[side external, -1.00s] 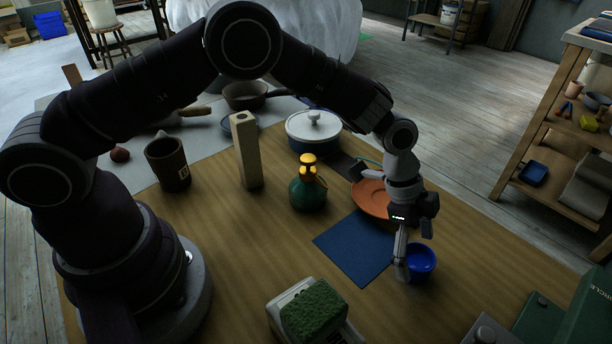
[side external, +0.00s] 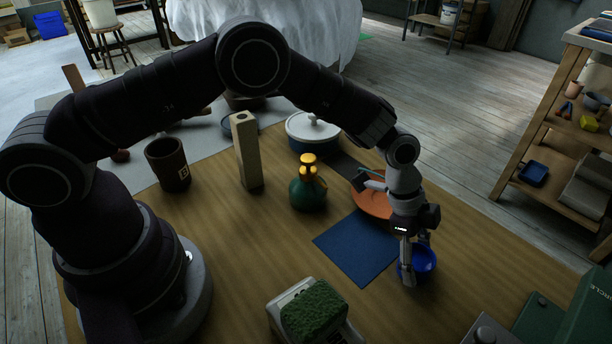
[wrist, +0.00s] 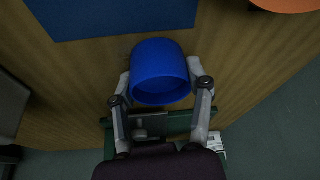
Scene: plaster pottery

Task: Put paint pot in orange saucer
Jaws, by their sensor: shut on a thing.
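The blue paint pot (side external: 423,262) is at the right side of the wooden table, just right of the blue cloth. My gripper (side external: 412,272) is down at the pot, shut on it. In the wrist view the pot (wrist: 160,72) sits between the two fingers (wrist: 160,88), one on each side. Whether the pot's base touches the table is hard to tell. The orange saucer (side external: 372,203) lies behind the blue cloth, partly hidden by my wrist. Its edge also shows at the top right of the wrist view (wrist: 285,4).
A green bottle with a yellow top (side external: 308,190) stands left of the saucer. A white-lidded pot (side external: 312,132), a tall beige block (side external: 246,150) and a brown mug (side external: 167,163) stand farther back. A green sponge (side external: 314,310) is in front.

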